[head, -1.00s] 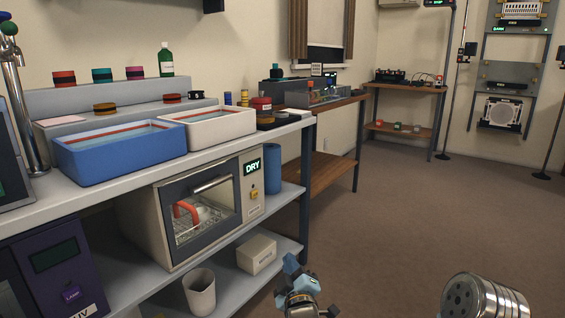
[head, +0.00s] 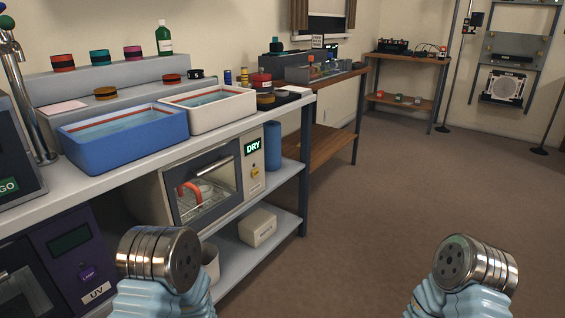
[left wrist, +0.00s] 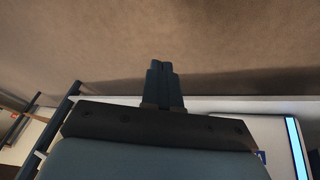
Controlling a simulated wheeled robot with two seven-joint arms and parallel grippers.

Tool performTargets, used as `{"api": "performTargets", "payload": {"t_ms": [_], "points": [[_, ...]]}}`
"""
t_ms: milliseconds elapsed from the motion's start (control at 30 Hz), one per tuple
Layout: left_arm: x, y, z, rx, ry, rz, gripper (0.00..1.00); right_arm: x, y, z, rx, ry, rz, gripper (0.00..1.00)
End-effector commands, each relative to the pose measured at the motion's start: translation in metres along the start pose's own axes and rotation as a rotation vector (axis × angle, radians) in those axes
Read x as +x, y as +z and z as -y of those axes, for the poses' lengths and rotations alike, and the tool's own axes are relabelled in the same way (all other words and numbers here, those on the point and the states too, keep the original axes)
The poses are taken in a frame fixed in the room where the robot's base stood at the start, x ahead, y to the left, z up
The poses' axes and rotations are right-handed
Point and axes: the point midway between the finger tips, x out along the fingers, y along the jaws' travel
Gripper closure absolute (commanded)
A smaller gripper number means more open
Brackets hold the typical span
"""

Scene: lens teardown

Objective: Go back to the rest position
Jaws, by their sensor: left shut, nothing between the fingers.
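My left gripper (left wrist: 164,72) shows in the left wrist view as two dark fingers pressed together, shut and empty. The brown floor lies behind its tips, with a pale surface edge just beyond the gripper body. In the head view neither gripper shows; only metal and light-blue links of my two arms rise at the bottom, one left of centre and one at the right.
The long bench (head: 90,180) fills the left side, carrying a blue tub (head: 125,145) and a white tub (head: 208,112). The dryer (head: 205,185) and a small white box (head: 257,228) stand below. My left arm is close before the lower shelf. The floor (head: 400,200) at right is clear.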

Motion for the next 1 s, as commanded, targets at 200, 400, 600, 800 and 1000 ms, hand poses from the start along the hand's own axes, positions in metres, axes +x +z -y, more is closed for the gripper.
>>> {"api": "performTargets", "payload": {"t_ms": [200, 400, 600, 800, 1000], "points": [[-0.043, 0.083, 0.02, 0.105, 0.145, 0.333, 1.0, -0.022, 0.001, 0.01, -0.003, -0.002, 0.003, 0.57], [-0.052, 0.095, 0.02, 0.128, 0.185, 0.377, 1.0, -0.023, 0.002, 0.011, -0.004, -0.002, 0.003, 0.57], [-0.052, 0.095, 0.02, 0.128, 0.185, 0.377, 1.0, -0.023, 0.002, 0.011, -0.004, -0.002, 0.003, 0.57], [-0.052, 0.095, 0.02, 0.128, 0.185, 0.377, 1.0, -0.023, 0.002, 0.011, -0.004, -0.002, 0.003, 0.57], [-0.052, 0.095, 0.02, 0.128, 0.185, 0.377, 1.0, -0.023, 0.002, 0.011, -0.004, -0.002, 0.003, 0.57]]}}
